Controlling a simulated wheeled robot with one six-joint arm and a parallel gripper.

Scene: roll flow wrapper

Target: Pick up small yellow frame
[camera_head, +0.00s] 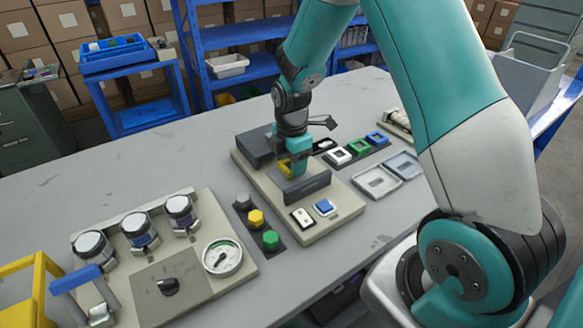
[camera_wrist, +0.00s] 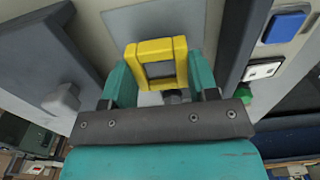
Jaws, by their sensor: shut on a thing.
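The small yellow frame (camera_wrist: 184,50) is a squarish ring with a dark grey panel in its opening, seen upright in the wrist view. My gripper (camera_wrist: 160,78) is shut on it, with one teal finger at each side. In the head view the yellow frame (camera_head: 285,167) shows only in part, beside my gripper (camera_head: 298,172), which hides the rest. Both are over the beige flow wrapper base (camera_head: 343,212), between its dark upright plates. I cannot tell whether the frame touches the surface below.
White, green and blue frames (camera_head: 358,147) lie in a dark rack behind and right of the wrapper. Two grey trays (camera_head: 376,182) are at right. A gauge panel (camera_head: 168,282) with jars and a strip of coloured knobs (camera_head: 256,217) stand at left.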

